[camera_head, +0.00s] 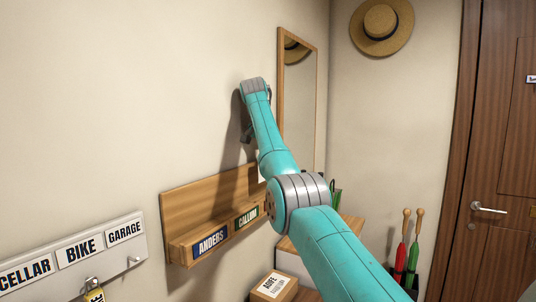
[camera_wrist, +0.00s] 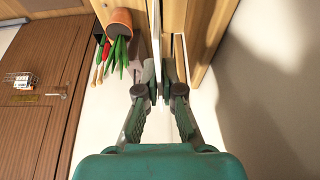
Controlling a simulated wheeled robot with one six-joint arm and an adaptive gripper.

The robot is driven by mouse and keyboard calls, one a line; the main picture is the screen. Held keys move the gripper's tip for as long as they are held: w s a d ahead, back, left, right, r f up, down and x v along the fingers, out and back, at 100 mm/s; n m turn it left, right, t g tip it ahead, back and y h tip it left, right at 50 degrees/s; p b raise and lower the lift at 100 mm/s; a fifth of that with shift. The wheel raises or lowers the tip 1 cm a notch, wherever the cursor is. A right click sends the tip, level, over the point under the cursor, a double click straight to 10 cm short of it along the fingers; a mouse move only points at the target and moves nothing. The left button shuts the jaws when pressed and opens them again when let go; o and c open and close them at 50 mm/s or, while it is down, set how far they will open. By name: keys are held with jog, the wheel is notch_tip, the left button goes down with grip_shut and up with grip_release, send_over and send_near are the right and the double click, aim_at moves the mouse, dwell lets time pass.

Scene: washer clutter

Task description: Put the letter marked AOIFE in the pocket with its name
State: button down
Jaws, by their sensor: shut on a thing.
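My gripper (camera_wrist: 161,72) is shut on a thin white letter (camera_wrist: 157,28), seen edge-on in the wrist view, so its name cannot be read. In the head view my arm hides most of the gripper and the letter. A wooden letter rack (camera_head: 195,202) is on the wall below my gripper. Its visible pockets read ANDERS (camera_head: 210,243) and CALLUM (camera_head: 247,216); my arm covers its right end, and no pocket marked AOIFE shows. The rack's wood also shows in the wrist view (camera_wrist: 203,30), close beside the letter.
A cardboard box (camera_head: 265,296) with a label reading AOIFE is below the rack. A key board (camera_head: 70,262) with CELLAR, BIKE and GARAGE labels is at left. A mirror (camera_head: 301,105) hangs behind my arm. A potted plant (camera_wrist: 119,22) stands near the letter. Umbrellas (camera_head: 402,258) stand by the door.

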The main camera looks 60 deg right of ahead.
jog(key=shift+f, duration=2.6)
jog(key=shift+f, duration=2.55)
jog(key=c, duration=1.7)
grip_release()
jog(key=o, duration=0.5)
jog(key=shift+c, duration=0.2)
notch_tip(320, 180, up, 10)
jog(key=shift+f, duration=0.1)
jog(key=shift+s, duration=0.1)
